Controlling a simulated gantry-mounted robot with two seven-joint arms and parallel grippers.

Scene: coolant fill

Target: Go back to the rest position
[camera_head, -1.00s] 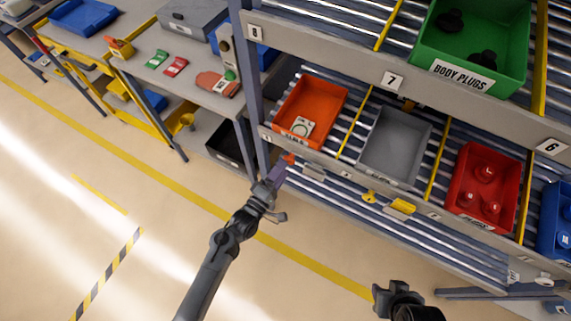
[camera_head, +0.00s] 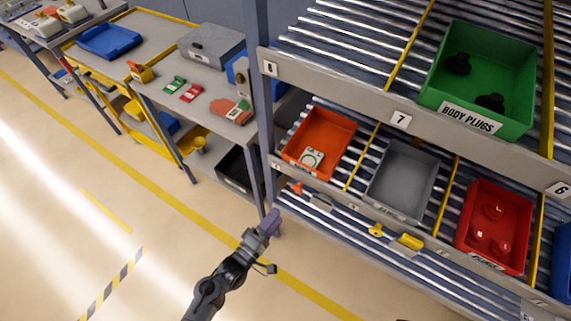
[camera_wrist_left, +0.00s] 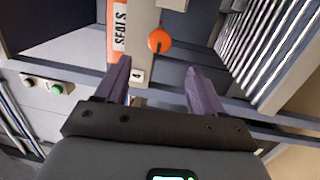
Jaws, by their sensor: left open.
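My left gripper (camera_head: 270,222) reaches up from the bottom of the head view. It is in front of the shelf rack's left post, above the floor. In the left wrist view its two purple fingers (camera_wrist_left: 161,85) are apart with nothing held between them. Beyond them are an orange round knob (camera_wrist_left: 160,40) and a "SEALS" label (camera_wrist_left: 118,30). My right gripper is not in the head view.
The roller rack holds an orange bin (camera_head: 327,127), a grey bin (camera_head: 402,180), a red bin (camera_head: 495,205) and a green "BODY PLUGS" bin (camera_head: 515,75). A workbench (camera_head: 205,115) stands left of the rack. The floor (camera_head: 110,190) at left is clear.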

